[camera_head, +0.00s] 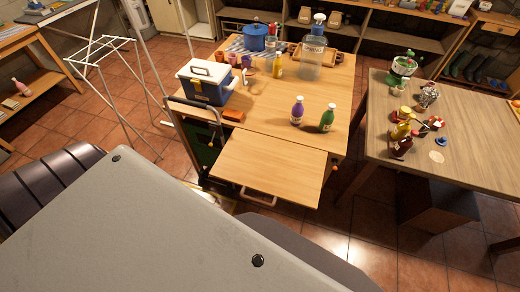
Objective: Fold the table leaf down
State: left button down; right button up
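The wooden table (262,113) stands in the middle of the head view. Its leaf (268,168) sticks out from the table's near edge, about flat, and looks raised. A light handle (258,198) is on the leaf's near edge. The leaf's top is bare. A purple bottle (297,110) and a green bottle (327,118) stand on the tabletop close behind the leaf. Neither of my grippers shows in this view.
A blue-and-white cooler box (206,82), blue pot (255,37), large clear jar (310,55) and several cups are on the tabletop. A second table (440,160) with bottles stands right. A drying rack (100,50) stands left. Tiled floor shows between the two tables.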

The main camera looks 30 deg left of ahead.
aim_at(269, 168)
jog(key=u, duration=0.8)
